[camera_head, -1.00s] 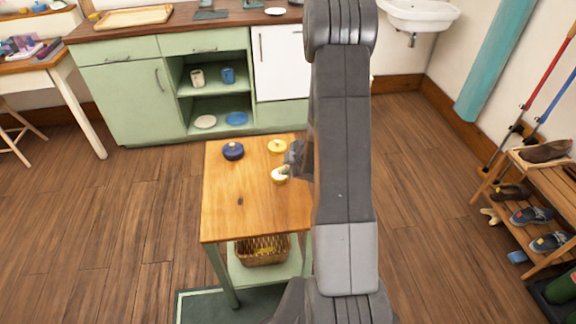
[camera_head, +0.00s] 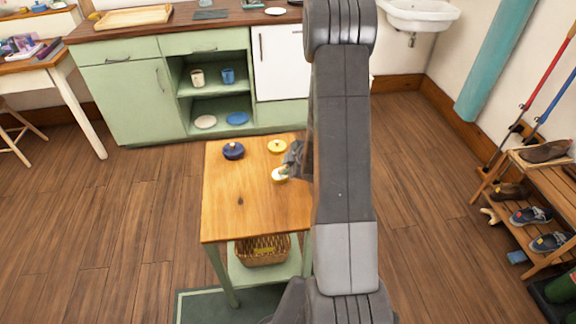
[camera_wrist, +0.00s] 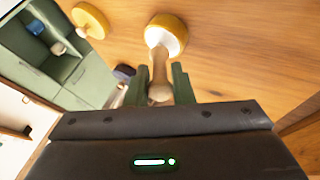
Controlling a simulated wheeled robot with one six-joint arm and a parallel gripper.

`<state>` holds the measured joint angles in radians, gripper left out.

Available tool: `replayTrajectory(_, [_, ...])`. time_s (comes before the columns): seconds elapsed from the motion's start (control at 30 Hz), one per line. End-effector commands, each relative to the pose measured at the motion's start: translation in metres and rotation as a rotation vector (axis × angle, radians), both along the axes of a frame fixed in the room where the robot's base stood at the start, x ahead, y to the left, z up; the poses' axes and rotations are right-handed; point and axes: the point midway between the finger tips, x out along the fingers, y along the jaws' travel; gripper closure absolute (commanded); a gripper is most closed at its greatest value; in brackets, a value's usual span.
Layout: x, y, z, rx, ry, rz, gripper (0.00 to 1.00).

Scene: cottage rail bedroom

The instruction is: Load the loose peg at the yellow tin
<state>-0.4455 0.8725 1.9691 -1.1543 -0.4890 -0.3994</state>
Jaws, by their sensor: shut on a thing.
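The yellow tin (camera_head: 280,176) stands near the right side of the small wooden table, with a pale top. It also shows in the wrist view (camera_wrist: 174,37). My gripper (camera_wrist: 161,86) is shut on a pale wooden peg (camera_wrist: 160,75) with a rounded near end. The peg's far end meets the tin's pale top; I cannot tell whether it is inside. In the head view my gripper (camera_head: 290,166) is beside the tin, partly hidden by my arm. A yellow knobbed lid-like disc (camera_head: 277,146) lies farther back, also in the wrist view (camera_wrist: 91,20).
A dark blue round piece (camera_head: 233,151) sits at the table's back left. The wooden table top (camera_head: 240,215) is bare in front, with a wicker basket (camera_head: 262,251) on its lower shelf. A green cabinet (camera_head: 130,100) stands behind; a shoe rack (camera_head: 550,205) is at right.

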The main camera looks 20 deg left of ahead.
Motion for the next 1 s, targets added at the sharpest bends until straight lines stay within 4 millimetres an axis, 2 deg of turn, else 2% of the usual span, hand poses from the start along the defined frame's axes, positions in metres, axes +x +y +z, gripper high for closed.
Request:
replayTrajectory(0.8, [0.0, 0.0, 0.068, 0.001, -0.001, 0.001, 0.96])
replayTrajectory(1.0, [0.0, 0.0, 0.069, 0.001, 0.0, 0.0, 0.96])
